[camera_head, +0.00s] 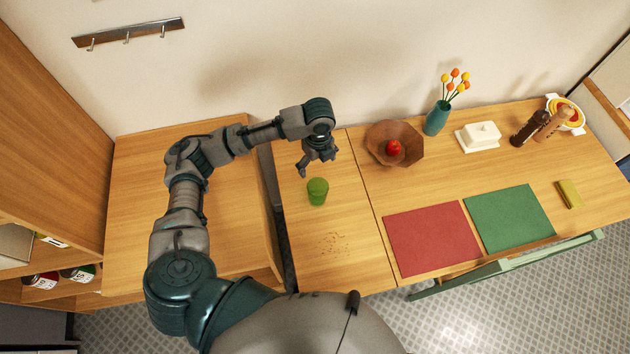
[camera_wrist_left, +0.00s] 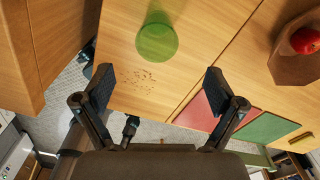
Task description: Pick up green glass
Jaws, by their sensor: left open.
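The green glass (camera_head: 317,191) stands upright on the left part of the wooden table in the head view. My left gripper (camera_head: 318,158) is open and empty, above and just behind the glass, apart from it. In the left wrist view the glass (camera_wrist_left: 156,42) shows beyond the fingertips, near the top middle. The two fingers of my left gripper (camera_wrist_left: 155,88) are spread wide with nothing between them. My right gripper is in neither view.
A wooden bowl (camera_head: 376,150) with a red apple (camera_head: 393,148) stands right of the glass. A blue vase (camera_head: 437,120), a white butter dish (camera_head: 478,137), a red mat (camera_head: 432,238) and a green mat (camera_head: 509,218) are farther right. Crumbs (camera_head: 333,243) lie in front of the glass.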

